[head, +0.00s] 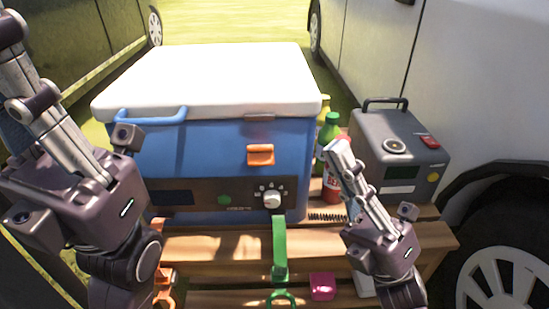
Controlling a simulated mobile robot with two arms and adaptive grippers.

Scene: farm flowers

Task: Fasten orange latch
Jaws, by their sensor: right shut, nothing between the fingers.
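The orange latch (260,155) sits on the upper front of the blue cooler (200,150), right of its middle. A gap of blue wall separates it from the white lid (210,80), which lies down over the cooler. A small grey piece (260,116) is at the lid's front edge above the latch. My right gripper (339,150) is shut and empty, pointing up, to the right of the latch and apart from it. My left gripper (14,30) is at the far left, pointing up; its tips are near the picture's edge and their opening is unclear.
Bottles (330,160) stand beside the cooler, close behind my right gripper. A grey box (402,150) with a handle stands at right. The wooden table (210,245) holds a green strap (279,250) and a pink block (322,286). Vehicles flank both sides.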

